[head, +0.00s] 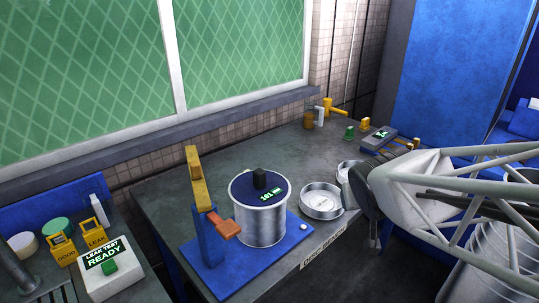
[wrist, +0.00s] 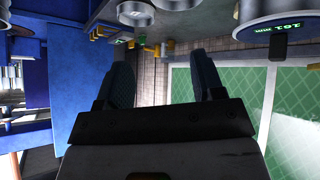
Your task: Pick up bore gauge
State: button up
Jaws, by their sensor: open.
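The bore gauge appears to be the dark blue disc (head: 277,187) with a black upright knob and a green "161 mm" display. It sits on top of a silver metal pail (head: 260,222) on a blue base plate (head: 208,277). In the wrist view the gauge (wrist: 290,27) is upside down at the top right, partly cut off. My gripper (head: 364,197) is to the right of the pail, apart from it. In the wrist view my gripper (wrist: 165,82) is open, with nothing between its two dark fingers.
An orange-tipped yellow and blue post (head: 207,225) stands left of the pail. Shallow metal dishes (head: 321,201) lie between pail and gripper. A grey device (head: 372,140) and small yellow and green pieces sit at the back. A "LEAK TEST READY" box (head: 112,275) is at left.

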jog(key=w+a+n+t+y, duration=0.3)
jog(key=w+a, duration=0.3)
jog(key=w, duration=0.2)
jog(key=n+g+y, duration=0.1)
jog(key=n+y, duration=0.3)
jog(key=y, duration=0.4)
send_near(263, 174)
jog(key=shift+x, duration=1.9)
jog(key=shift+x, duration=1.35)
jog(key=shift+x, duration=2.55)
jog(key=shift+c, duration=0.4)
